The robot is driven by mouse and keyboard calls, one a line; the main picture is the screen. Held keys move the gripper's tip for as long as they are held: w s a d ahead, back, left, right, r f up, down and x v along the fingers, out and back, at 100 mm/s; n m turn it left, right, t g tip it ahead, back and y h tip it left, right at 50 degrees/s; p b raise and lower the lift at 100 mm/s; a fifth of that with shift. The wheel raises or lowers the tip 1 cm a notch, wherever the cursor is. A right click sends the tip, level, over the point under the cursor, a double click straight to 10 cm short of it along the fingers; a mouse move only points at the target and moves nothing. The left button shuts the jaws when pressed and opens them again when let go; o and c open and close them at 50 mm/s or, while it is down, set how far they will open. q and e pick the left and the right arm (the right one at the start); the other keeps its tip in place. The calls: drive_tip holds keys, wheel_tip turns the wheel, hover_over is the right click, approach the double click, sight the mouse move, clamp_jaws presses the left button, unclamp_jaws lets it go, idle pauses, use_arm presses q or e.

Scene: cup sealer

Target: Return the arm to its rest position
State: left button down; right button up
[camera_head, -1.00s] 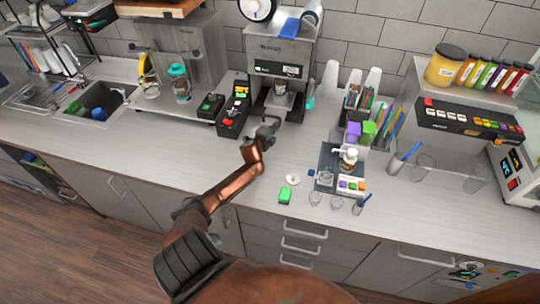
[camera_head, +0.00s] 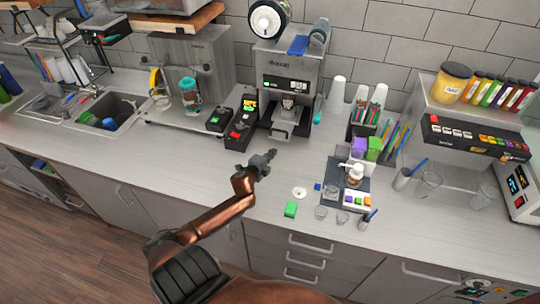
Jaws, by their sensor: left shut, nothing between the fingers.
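My left arm reaches in from the bottom left over the counter. My left gripper (camera_head: 266,157) is shut and empty, apart from everything, above the counter in front of the cup sealer (camera_head: 288,80). A cup (camera_head: 288,102) sits in the sealer's opening, partly shaded, so I cannot tell whether it is sealed. My right gripper is not in view.
A black control box (camera_head: 240,130) stands left of the sealer. The counter left of my arm is clear.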

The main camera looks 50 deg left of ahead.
use_arm(q)
drive_tip(key=shift+s+d+r, duration=0.1)
drive_tip(key=shift+s+r, duration=0.05)
drive_tip(key=shift+s, duration=0.5)
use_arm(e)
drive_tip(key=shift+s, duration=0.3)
